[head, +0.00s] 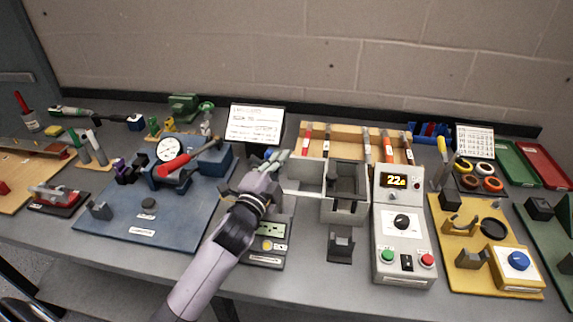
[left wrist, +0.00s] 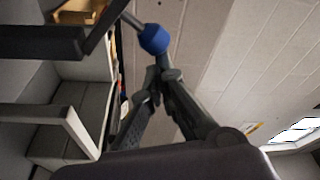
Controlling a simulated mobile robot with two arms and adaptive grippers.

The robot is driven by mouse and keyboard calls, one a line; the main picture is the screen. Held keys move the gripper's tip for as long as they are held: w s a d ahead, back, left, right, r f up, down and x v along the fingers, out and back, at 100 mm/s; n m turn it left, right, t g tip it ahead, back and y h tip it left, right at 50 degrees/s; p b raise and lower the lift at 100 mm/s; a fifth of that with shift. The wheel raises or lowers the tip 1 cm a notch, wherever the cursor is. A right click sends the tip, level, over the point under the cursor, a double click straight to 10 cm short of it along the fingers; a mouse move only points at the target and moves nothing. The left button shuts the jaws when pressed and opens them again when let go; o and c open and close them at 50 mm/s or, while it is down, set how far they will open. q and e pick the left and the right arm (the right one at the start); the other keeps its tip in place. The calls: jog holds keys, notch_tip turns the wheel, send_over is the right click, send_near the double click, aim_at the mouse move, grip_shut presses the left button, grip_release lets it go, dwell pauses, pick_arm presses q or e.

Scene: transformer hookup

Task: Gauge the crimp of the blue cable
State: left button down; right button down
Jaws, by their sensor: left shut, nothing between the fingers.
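My left gripper (head: 274,160) is shut and empty in the head view, above the grey fixture left of the grey open box (head: 345,212). In the left wrist view its fingers (left wrist: 156,78) are together, just below a grey rod with a blue end (left wrist: 154,39). I cannot tell whether that blue end belongs to the blue cable or whether it touches the fingers. No blue cable or crimp can be made out clearly. A round dial gauge (head: 169,150) stands on the blue plate (head: 130,222) at left. My right gripper is not in view.
A control box (head: 402,225) with a lit display stands right of the grey box. A yellow fixture plate (head: 455,238) is further right. A wooden rack (head: 350,134) of coloured-handled items and a white sign (head: 255,124) stand behind. The grey table's front edge is mostly clear.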

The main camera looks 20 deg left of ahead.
pick_arm(q)
jog(key=shift+s+a+n+t+y+b, duration=0.25)
jog(key=shift+a+n, duration=0.4)
jog(key=shift+n, duration=0.65)
jog(key=shift+s+a+n+t+y+b, duration=0.1)
jog(key=shift+a+n+t+y+b, duration=0.2)
jog(key=shift+a+n, duration=0.7)
jog(key=shift+s+a+n+t+y+b, duration=0.1)
jog(key=shift+a+n+y, duration=0.25)
jog(key=shift+n, duration=1.25)
